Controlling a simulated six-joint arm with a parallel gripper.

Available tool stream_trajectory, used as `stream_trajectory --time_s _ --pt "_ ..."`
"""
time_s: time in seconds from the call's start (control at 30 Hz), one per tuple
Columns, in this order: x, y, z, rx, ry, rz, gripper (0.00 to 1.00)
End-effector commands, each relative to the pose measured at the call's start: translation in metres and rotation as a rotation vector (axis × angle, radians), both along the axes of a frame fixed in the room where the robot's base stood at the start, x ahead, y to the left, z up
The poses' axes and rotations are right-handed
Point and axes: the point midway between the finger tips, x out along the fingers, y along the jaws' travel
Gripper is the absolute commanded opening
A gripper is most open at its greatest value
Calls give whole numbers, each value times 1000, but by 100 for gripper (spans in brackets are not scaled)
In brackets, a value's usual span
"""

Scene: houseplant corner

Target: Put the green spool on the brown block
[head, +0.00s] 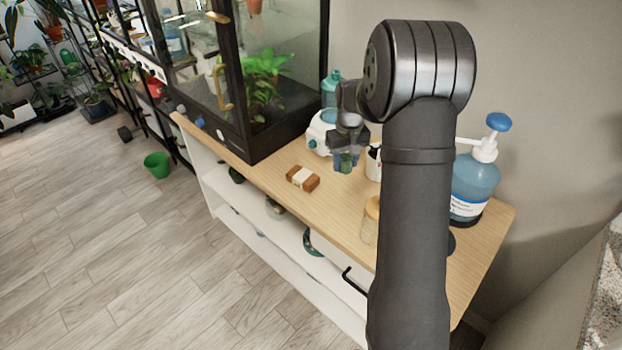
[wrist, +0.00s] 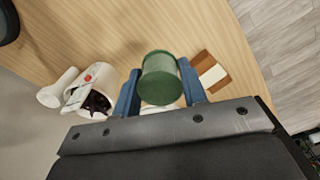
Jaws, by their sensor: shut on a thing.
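The green spool (wrist: 160,80) is between the two blue fingers of my gripper (wrist: 160,95) in the wrist view. My gripper is shut on it. In the head view my gripper (head: 346,158) shows small, with the green spool (head: 346,163) at its tips. The spool and block look apart. The spool's exact height above the shelf is hard to tell.
A white device (head: 318,132) and a teal bottle (head: 330,88) stand behind my gripper. A white container (head: 373,163), a jar with a wooden lid (head: 370,222) and a blue pump bottle (head: 474,185) stand to the right. A glass plant case (head: 262,75) stands left. Shelf around the block is clear.

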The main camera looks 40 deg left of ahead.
Motion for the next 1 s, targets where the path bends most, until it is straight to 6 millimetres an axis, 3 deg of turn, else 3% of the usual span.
stream_trajectory --time_s 0.1,0.2,0.67,0.87,1.0 --pt "13 5 9 0 0 7 16" --pt "13 16 6 -1 2 14 16" --pt "-22 103 -51 -1 0 14 16" --pt "-26 113 -59 -1 0 11 16" --pt "-27 113 -76 -2 2 11 16"
